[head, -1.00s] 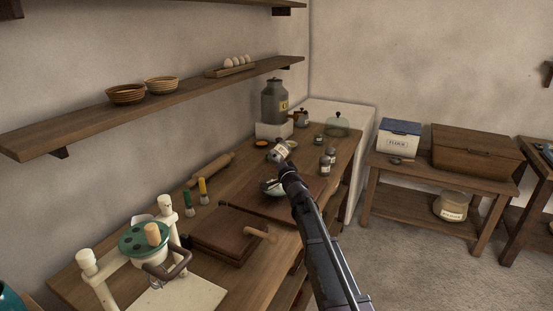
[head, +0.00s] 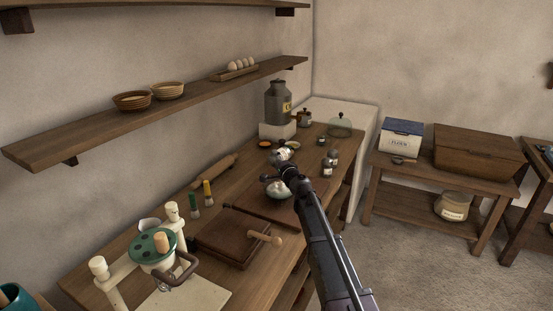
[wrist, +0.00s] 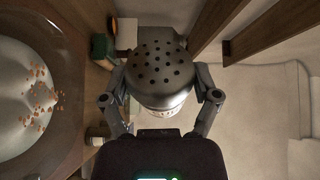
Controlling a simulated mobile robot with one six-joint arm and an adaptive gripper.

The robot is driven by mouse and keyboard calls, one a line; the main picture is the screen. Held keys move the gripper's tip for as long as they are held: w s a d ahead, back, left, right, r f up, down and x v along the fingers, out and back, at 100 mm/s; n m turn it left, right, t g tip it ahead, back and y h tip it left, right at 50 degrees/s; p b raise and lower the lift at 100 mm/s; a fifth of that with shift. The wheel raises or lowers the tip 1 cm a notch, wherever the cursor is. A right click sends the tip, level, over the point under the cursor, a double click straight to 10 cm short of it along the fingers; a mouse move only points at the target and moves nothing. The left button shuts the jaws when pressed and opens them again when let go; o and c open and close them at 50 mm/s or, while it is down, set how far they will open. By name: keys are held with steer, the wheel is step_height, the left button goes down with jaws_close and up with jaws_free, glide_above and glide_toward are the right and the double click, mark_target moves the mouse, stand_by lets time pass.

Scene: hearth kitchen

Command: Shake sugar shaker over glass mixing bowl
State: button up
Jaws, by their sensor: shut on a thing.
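My gripper (wrist: 163,103) is shut on the sugar shaker (wrist: 157,72), with one finger on each side. The shaker's grey metal lid with several dark holes faces the wrist camera. In the head view the shaker (head: 283,154) is held tilted above the worktop, its pale label partly showing. The glass mixing bowl (head: 278,190) stands on the board below and near my gripper. In the wrist view the bowl (wrist: 80,62) fills the left side, with whitish contents and scattered orange-brown bits. No falling grains can be made out.
Several small jars (head: 329,164) stand to the right of the bowl. A large grey can (head: 277,104) stands on a white block behind. A rolling pin (head: 214,174), brushes (head: 207,193) and a wooden press (head: 226,238) lie nearer. A shelf (head: 200,104) runs along the wall.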

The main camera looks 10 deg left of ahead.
mark_target(281, 153)
steer(key=shift+d+r+m+g+h+p, duration=0.1)
steer(key=shift+r+m+g+h+p, duration=0.15)
steer(key=shift+m+p, duration=0.55)
steer(key=shift+d+r+m+g+h+p, duration=0.2)
steer(key=shift+m+p, duration=0.35)
steer(key=shift+m, duration=0.45)
steer(key=shift+w+d+r+m+h+p, duration=0.15)
steer(key=shift+m+h+p, duration=0.1)
steer(key=shift+m+p, duration=0.25)
steer(key=shift+s+d+r+m+h+p, duration=0.1)
steer(key=shift+r+m+h+p, duration=0.15)
steer(key=shift+m, duration=0.4)
steer(key=shift+w+d+r+m+h+p, duration=0.1)
steer(key=shift+m+h+p, duration=0.15)
steer(key=shift+m+p, duration=0.25)
steer(key=shift+w+d+r+m+g+p, duration=0.1)
steer(key=shift+m+g+p, duration=0.2)
steer(key=shift+m, duration=0.15)
